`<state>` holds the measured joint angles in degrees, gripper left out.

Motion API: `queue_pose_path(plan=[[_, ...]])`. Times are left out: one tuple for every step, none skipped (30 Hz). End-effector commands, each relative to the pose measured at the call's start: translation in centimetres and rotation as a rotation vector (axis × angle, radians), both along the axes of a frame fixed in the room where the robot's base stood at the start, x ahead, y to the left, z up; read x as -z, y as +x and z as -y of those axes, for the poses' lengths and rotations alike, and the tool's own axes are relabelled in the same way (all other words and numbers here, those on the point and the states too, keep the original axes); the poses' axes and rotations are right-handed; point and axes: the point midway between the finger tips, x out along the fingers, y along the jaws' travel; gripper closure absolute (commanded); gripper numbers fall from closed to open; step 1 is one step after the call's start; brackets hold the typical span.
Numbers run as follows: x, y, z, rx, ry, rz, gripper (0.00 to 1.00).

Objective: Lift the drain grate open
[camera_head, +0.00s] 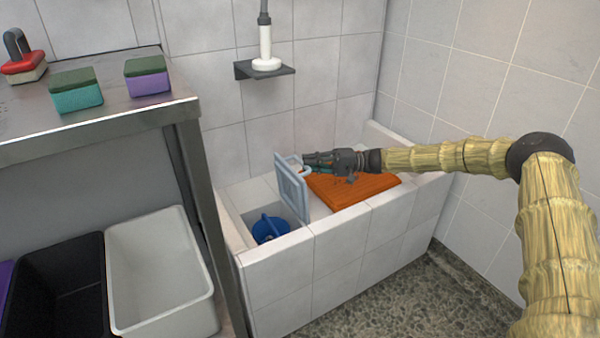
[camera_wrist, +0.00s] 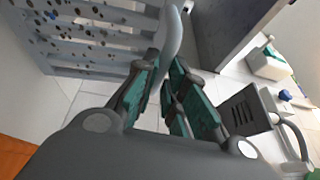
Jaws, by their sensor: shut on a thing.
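The drain grate (camera_head: 292,190) is a light grey slatted panel. In the head view it stands tilted up, close to upright, at the edge of an opening in the tiled ledge. In the wrist view its slatted face (camera_wrist: 85,38) fills the upper left, with dark specks on it. My gripper (camera_head: 306,162) reaches in from the right and is shut on the grate's pale curved handle (camera_wrist: 171,35). In the wrist view the teal-padded fingers meet around the lower part of this handle. The exact contact is partly hidden by the fingers.
A blue container (camera_head: 270,229) sits in the opening below the grate. An orange-brown board (camera_head: 355,188) lies right of it. A metal table (camera_head: 110,118) with sponges stands at left, above a white bin (camera_head: 160,270) and a black bin (camera_head: 55,285). Tiled walls bound the ledge.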

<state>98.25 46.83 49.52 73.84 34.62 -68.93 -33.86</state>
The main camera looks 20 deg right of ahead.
Motion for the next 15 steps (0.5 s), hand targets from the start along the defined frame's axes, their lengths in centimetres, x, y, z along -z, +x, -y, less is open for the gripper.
queue_pose_path(plan=[[0.7, 0.1, 0.6, 0.001, -0.008, 0.000, 1.00], [0.9, 0.2, 0.9, 0.002, -0.009, 0.000, 1.00], [1.0, 0.3, 1.2, 0.002, -0.010, 0.000, 1.00], [1.1, 0.4, 1.5, 0.001, -0.010, 0.000, 1.00], [1.2, 0.4, 1.7, 0.001, -0.010, 0.000, 1.00], [1.4, 0.5, 2.0, 0.001, -0.010, 0.000, 1.00], [1.5, 0.6, 2.2, 0.001, -0.011, -0.001, 1.00], [1.6, 0.6, 2.4, 0.001, -0.011, -0.001, 1.00], [1.7, 0.7, 2.7, 0.001, -0.012, -0.002, 1.00], [1.8, 0.7, 2.9, 0.001, -0.012, -0.002, 1.00], [1.9, 0.7, 3.0, 0.001, -0.013, -0.003, 1.00], [2.0, 0.8, 3.1, 0.000, -0.013, -0.004, 1.00], [2.1, 0.8, 3.2, 0.000, -0.013, -0.004, 1.00], [2.2, 0.8, 3.3, 0.000, -0.014, -0.004, 1.00], [2.2, 0.8, 3.4, -0.001, -0.014, -0.005, 1.00]])
